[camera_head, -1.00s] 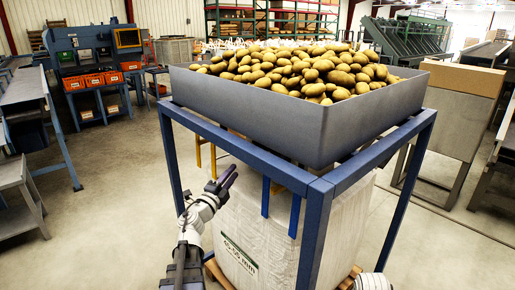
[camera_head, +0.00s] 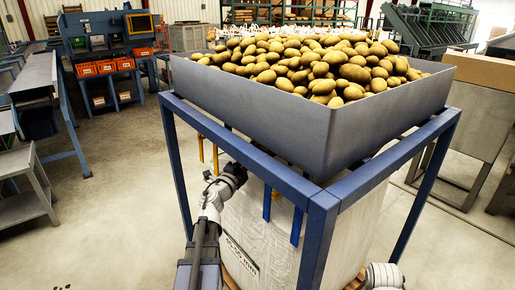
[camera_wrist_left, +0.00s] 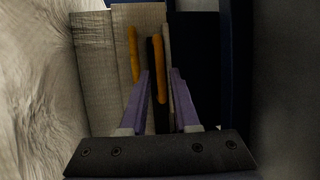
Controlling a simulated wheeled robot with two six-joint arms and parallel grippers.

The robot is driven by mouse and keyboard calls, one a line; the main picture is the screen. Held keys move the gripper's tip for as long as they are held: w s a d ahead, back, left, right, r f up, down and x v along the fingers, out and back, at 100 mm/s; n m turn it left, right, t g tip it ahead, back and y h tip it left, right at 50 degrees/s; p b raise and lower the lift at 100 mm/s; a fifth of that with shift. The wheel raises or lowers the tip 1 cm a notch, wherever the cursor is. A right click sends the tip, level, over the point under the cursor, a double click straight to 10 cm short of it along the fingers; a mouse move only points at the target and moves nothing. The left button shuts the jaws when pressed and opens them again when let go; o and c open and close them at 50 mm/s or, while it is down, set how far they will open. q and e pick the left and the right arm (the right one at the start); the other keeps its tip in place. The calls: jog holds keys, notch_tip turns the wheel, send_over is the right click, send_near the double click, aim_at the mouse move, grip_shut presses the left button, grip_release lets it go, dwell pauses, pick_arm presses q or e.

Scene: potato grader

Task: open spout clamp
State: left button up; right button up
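The spout clamp appears as two yellow-orange bars, a left bar (camera_head: 200,148) and a right bar (camera_head: 215,158), hanging under the hopper in the head view. In the left wrist view, the left orange bar (camera_wrist_left: 133,54) and the right orange bar (camera_wrist_left: 159,70) stand ahead, next to pale cloth-like panels. My left gripper (camera_wrist_left: 161,72) has its purple fingers apart, with nothing held between them. The right bar shows beyond and between the fingertips; I cannot tell whether they touch it. In the head view the left gripper (camera_head: 236,170) reaches in beside the blue frame, its tips partly hidden. My right gripper is out of view.
A grey hopper (camera_head: 270,110) full of potatoes sits on a blue frame (camera_head: 318,220). A white bulk bag (camera_head: 265,225) stands below and fills the left side of the wrist view. The blue post (camera_head: 178,165) is close to my left arm. Open floor lies left.

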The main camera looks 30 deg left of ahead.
pick_arm(q)
jog(key=w, duration=0.3)
jog(key=w+r, duration=0.1)
jog(key=w, duration=0.1)
jog(key=shift+w+p, duration=0.1)
jog(key=shift+p, duration=0.25)
jog(key=shift+c, duration=0.4)
grip_shut()
jog(key=shift+f, duration=0.1)
dwell(0.5)
